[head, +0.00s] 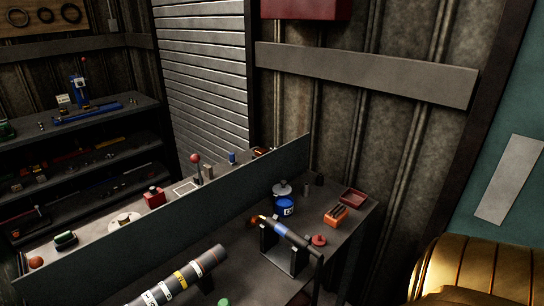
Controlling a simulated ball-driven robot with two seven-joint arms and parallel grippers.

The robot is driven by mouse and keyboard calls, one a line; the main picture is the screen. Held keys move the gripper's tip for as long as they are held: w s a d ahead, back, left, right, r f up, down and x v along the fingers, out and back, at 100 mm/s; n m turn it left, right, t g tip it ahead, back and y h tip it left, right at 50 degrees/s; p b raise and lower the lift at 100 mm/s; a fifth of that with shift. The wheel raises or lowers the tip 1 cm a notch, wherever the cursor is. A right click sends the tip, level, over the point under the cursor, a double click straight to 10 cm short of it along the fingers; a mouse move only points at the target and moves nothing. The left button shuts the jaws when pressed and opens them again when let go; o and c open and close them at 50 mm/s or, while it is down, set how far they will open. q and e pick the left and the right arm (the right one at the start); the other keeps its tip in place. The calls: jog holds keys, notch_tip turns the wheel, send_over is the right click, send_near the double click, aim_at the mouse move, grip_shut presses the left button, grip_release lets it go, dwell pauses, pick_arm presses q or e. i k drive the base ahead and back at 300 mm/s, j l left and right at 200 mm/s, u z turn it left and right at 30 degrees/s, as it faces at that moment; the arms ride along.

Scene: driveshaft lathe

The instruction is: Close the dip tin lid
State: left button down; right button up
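The dip tin (287,208) is a small blue tin with a white label, standing on the bench near its back panel. A grey round lid (282,189) with a knob shows at the tin's upper left edge, seemingly raised behind its mouth. At this size I cannot tell its exact tilt or whether it touches the rim. Neither of my grippers is in view.
Just in front of the tin, a dark rod with a blue band (280,229) rests on a black stand. An orange block (336,215), a red tray (353,198) and a red knob (319,240) lie to the right. A banded shaft (187,274) lies front left.

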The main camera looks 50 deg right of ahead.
aim_at(281, 189)
jog(key=z, duration=1.55)
jog(key=l+u, duration=0.1)
